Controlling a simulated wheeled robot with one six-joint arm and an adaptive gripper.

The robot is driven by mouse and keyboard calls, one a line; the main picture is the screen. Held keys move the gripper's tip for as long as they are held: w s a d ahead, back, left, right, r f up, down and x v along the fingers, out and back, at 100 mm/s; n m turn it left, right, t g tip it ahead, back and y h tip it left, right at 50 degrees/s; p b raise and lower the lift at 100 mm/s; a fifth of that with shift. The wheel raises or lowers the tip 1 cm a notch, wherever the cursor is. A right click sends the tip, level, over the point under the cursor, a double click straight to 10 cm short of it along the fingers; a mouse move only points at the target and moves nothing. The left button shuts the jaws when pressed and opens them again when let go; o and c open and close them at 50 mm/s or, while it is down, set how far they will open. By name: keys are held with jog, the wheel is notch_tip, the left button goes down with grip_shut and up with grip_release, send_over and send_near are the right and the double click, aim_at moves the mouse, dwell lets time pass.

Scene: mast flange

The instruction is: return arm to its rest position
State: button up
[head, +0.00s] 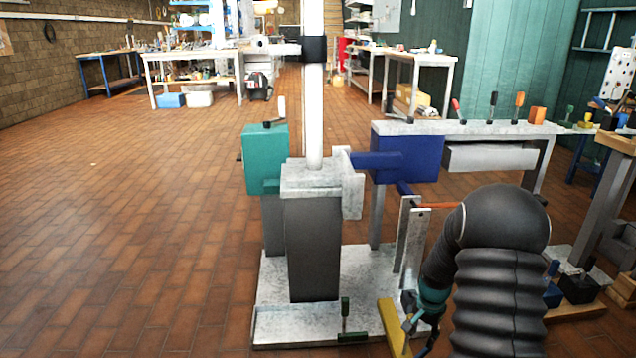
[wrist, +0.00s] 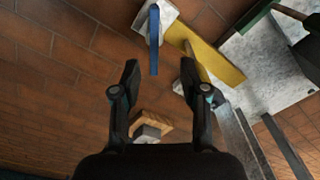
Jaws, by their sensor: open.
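My gripper (wrist: 160,76) is open in the wrist view, with its two dark fingers spread and nothing held between them. Past the fingertips are a blue bar (wrist: 154,40) on a pale block and a yellow bar (wrist: 215,60). In the head view my dark ribbed arm reaches in from the lower right, and its wrist end is low beside the metal base plate (head: 275,325). The fingers are too small and partly hidden there to make out. The yellow bar (head: 392,325) shows just left of the wrist end.
A white mast (head: 314,110) stands in a grey pedestal (head: 313,240), with a teal box (head: 265,160) and a blue box (head: 408,155) beside it. A bench (head: 465,129) with upright tools is behind my arm. The tiled floor at left is clear.

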jog(key=s+a+r+n+t+p, duration=0.15)
jog(key=s+a+r, duration=0.3)
jog(key=r, duration=0.75)
jog(key=s+a+r+n+t+p, duration=0.1)
jog(key=s+a+r+n, duration=0.3)
jog(key=r, duration=0.9)
jog(key=s+a+r+n+t, duration=0.1)
jog(key=s+a+r, duration=0.1)
jog(key=s, duration=0.4)
jog(key=s+a+r+n+p, duration=0.1)
jog(key=s+a+r+n, duration=0.1)
jog(key=s+r, duration=0.3)
jog(key=s+a+r+n+t+p, duration=0.1)
jog(key=s+a+r, duration=0.1)
jog(key=s, duration=0.6)
jog(key=shift+s+a+r+t, duration=0.25)
jog(key=shift+a+r+t, duration=0.1)
jog(key=shift+r, duration=0.55)
jog(key=shift+n, duration=0.25)
